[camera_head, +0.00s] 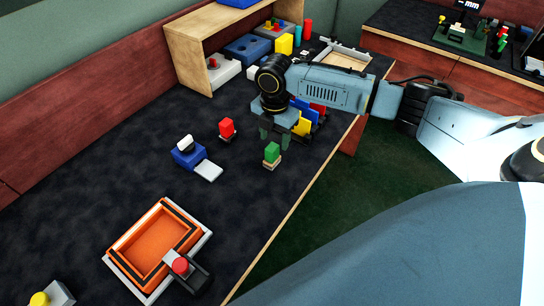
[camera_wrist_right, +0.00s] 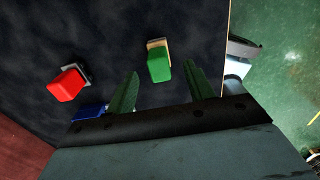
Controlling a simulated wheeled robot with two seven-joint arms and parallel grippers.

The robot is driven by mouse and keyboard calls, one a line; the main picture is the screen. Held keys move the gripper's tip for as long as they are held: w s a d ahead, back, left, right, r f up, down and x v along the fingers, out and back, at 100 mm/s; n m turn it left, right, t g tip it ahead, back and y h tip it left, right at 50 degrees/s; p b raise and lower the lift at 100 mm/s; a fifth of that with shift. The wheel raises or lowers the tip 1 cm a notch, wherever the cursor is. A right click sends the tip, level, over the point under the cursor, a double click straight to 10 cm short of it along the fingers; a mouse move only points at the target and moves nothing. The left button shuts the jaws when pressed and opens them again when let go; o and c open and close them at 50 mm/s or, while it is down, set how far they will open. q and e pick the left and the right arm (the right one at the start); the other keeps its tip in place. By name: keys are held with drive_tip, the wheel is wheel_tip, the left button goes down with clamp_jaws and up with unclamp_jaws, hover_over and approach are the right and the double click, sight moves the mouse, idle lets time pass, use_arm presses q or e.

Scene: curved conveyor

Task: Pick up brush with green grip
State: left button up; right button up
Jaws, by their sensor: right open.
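The brush with green grip stands on the dark table near its right edge. Its green block grip (camera_head: 272,151) sits on a pale base. In the right wrist view the green grip (camera_wrist_right: 159,68) shows in the gap between the two fingertips, with the beige base behind it. My right gripper (camera_head: 275,138) is open and empty, just above the brush in the head view. I cannot tell exactly how high the fingertips are over the grip. My left gripper is not in view.
A similar brush with a red grip (camera_head: 227,128) stands to the left, near a blue-and-white item (camera_head: 190,155). Yellow, blue and red upright pieces (camera_head: 303,118) are partly behind my right gripper. An orange tray (camera_head: 148,246) lies nearer. A wooden shelf (camera_head: 190,50) stands at the back.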

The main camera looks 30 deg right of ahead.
sight(272, 147)
drive_tip(key=f, duration=0.3)
drive_tip(key=f+b, duration=0.1)
drive_tip(key=f, duration=0.1)
drive_tip(key=shift+a, duration=0.4)
drive_tip(key=shift+r, duration=0.1)
drive_tip(key=c, duration=1.1)
wheel_tip(272, 147, up, 9)
drive_tip(key=shift+r+p, duration=0.15)
drive_tip(key=shift+p, duration=0.85)
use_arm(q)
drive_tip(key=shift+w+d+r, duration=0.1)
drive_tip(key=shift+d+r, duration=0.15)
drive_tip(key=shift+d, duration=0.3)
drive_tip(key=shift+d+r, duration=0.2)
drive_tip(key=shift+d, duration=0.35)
use_arm(e)
drive_tip(key=shift+r, duration=0.35)
